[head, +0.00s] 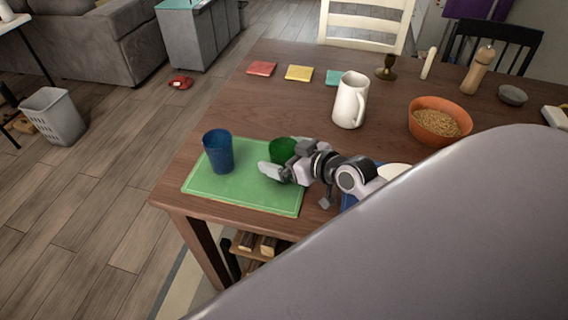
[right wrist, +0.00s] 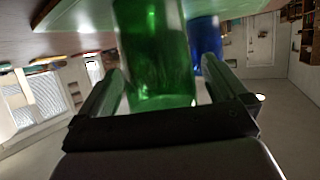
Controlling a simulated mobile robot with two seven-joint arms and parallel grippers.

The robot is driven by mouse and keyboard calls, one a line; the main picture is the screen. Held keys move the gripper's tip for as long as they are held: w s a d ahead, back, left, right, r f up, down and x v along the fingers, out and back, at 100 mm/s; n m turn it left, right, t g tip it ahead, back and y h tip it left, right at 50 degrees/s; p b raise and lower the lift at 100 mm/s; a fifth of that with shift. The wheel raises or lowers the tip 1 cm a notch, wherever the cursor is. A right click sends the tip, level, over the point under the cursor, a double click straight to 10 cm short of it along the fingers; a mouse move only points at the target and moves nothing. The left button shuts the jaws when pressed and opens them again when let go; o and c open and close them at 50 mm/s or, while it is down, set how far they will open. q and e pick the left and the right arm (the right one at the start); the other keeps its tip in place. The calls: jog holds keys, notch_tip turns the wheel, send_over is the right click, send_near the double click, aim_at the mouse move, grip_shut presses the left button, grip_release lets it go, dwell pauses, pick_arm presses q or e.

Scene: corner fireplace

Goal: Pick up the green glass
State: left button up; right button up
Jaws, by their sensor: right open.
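The green glass (head: 281,150) stands on a green mat (head: 233,190) near the table's front left corner, partly hidden by my right gripper. My right gripper (head: 268,163) reaches in from the right at the glass. In the right wrist view the green glass (right wrist: 157,60) is between the two open fingers of my right gripper (right wrist: 165,82), one on each side; I cannot tell whether either touches it. A blue glass (head: 218,151) stands upright on the same mat to the left, and shows behind the green glass in the right wrist view (right wrist: 207,37). My left gripper is not in view.
A white pitcher (head: 349,101) and an orange bowl of grain (head: 437,120) stand farther back on the wooden table (head: 300,75). Red, yellow and teal squares lie behind.

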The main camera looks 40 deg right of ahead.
jog(key=c, duration=1.2)
